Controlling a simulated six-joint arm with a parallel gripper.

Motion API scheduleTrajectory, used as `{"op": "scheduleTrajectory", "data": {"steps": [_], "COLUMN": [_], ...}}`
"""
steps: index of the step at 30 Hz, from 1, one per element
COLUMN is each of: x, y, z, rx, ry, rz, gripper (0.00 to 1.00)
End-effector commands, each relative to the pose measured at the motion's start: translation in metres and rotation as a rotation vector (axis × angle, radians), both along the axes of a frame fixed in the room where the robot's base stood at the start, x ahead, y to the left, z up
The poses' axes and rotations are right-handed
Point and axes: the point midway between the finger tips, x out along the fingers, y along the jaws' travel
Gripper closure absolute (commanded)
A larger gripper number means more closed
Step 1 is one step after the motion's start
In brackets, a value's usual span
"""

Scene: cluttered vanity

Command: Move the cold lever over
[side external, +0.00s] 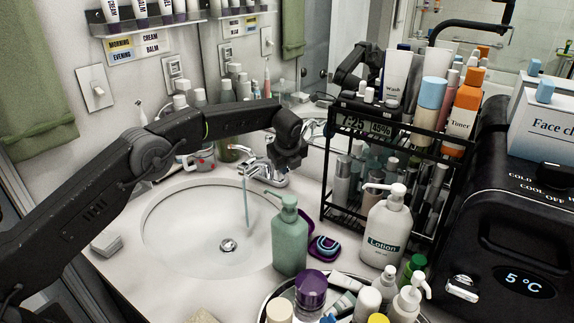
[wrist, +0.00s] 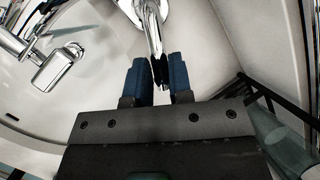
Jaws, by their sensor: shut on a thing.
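The chrome lever (wrist: 153,28) enters the top of the wrist view and runs down between the two blue fingers of my gripper (wrist: 159,72). My gripper is shut on this lever, with one finger on each side. Whether it is marked cold cannot be seen. Another chrome part of the faucet (wrist: 55,68) lies to the left in the wrist view, apart from my fingers. In the side view my gripper (side external: 288,163) is at the right of the faucet (side external: 262,174) and hides the held lever there. A thin pale blue stream (side external: 245,200) drops from the spout.
The white sink basin (side external: 190,240) lies left of my gripper. A green pump bottle (side external: 289,240) stands at its front right edge. A black wire rack (side external: 325,185) and a lotion bottle (side external: 385,232) stand close on the right. The counter in front is crowded.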

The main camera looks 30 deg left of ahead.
Motion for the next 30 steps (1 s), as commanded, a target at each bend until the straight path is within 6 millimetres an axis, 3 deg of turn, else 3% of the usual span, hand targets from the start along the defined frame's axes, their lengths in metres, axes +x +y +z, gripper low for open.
{"op": "scheduleTrajectory", "data": {"steps": [11,30], "x": [-0.005,-0.023], "y": [0.004,0.026], "z": [0.001,0.000], "rx": [-0.001,-0.004], "ry": [0.002,0.003], "rz": [-0.086,-0.533], "gripper": [1.00,1.00]}}
